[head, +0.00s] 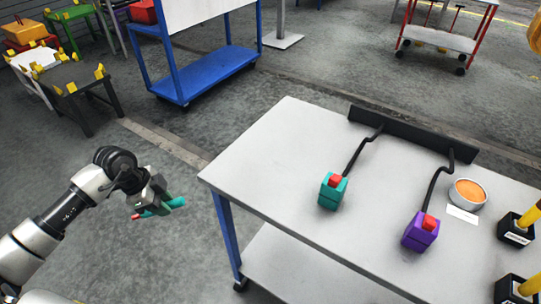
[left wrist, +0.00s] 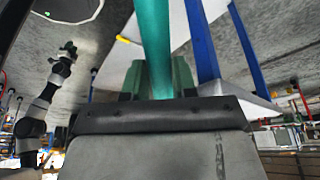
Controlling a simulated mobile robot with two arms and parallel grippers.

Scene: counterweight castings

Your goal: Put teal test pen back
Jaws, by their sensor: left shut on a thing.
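The teal test pen (head: 172,203) is in my left gripper (head: 157,202), left of the table and clear of it. It lies slantwise, with a small red end at its left. In the left wrist view the teal pen (left wrist: 153,45) runs up between the fingers of the left gripper (left wrist: 158,80), which is shut on it. On the table stand a teal block (head: 332,193) with a red top and a purple block (head: 420,232) with a red top. An arm at the left of the left wrist view seems to be my right one; its jaws are too small to read.
The pale table (head: 290,170) has a black bar (head: 412,133) at its back, with black cables to both blocks. An orange-filled round dish (head: 467,193), a white card (head: 462,215) and black boxes with yellow posts (head: 517,229) are at right. The table's left part is bare.

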